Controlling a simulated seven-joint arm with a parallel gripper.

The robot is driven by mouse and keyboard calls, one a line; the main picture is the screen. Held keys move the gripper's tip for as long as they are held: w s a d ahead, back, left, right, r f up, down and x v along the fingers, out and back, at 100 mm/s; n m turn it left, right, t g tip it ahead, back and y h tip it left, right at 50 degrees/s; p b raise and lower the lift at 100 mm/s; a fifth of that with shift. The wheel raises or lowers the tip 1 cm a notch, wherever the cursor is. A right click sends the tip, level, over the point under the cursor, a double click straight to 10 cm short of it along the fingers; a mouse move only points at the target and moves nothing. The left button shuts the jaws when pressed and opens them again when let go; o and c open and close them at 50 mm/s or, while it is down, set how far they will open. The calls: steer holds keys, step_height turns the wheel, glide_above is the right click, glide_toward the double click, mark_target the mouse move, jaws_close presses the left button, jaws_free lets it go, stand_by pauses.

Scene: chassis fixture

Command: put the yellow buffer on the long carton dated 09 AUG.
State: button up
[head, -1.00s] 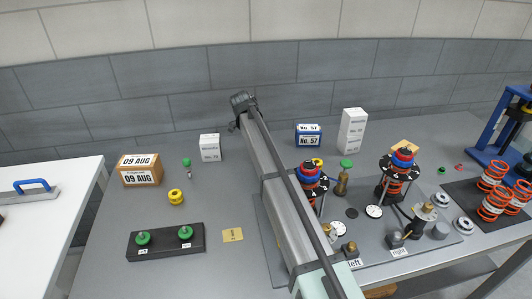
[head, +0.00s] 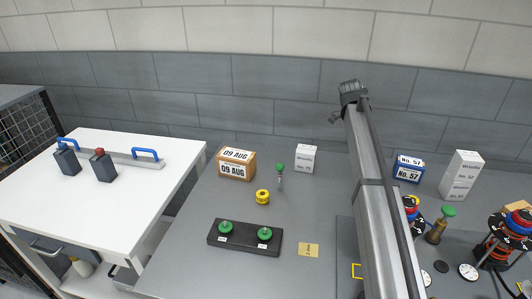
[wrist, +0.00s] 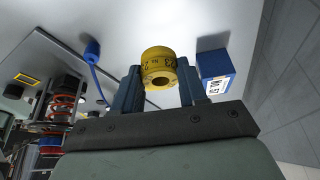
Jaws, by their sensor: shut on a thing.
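My gripper (wrist: 160,88) is shut on a yellow buffer (wrist: 158,56), a short ring with dark digits and a hole, between its blue fingers in the wrist view. I cannot make out the gripper in the head view. The brown carton (head: 236,170), with 09 AUG on its top and front labels, stands at the back left of the bench. It is well apart from the arm. Another yellow buffer (head: 262,197) stands on the bench in front of that carton.
A blue No. 57 box (head: 408,169) stands behind the struts; a blue box (wrist: 215,72) shows right of my gripper. A white box (head: 305,158), a tall white carton (head: 462,175) and a black block with green knobs (head: 245,238) stand around. A white-topped cabinet (head: 110,200) is left.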

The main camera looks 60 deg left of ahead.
steer(key=s+a+r+n, duration=0.2)
steer(key=s+a, duration=0.9)
steer(key=s, duration=0.3)
step_height(320, 180, up, 7)
steer(key=n+t+y, duration=0.2)
steer(key=n+y, duration=0.2)
steer(key=n, duration=0.8)
glide_above(238, 153)
steer(key=s, duration=0.2)
steer(key=shift+w+d+f, duration=0.1)
steer(key=shift+w+f, duration=0.05)
steer(key=shift+f, duration=2.45)
steer(key=shift+w+d+f, duration=0.1)
steer(key=shift+f, duration=2.45)
steer(key=shift+f, duration=0.1)
steer(key=o, duration=1)
steer(key=shift+o, duration=0.2)
steer(key=v, duration=1.2)
steer(key=shift+d, duration=0.2)
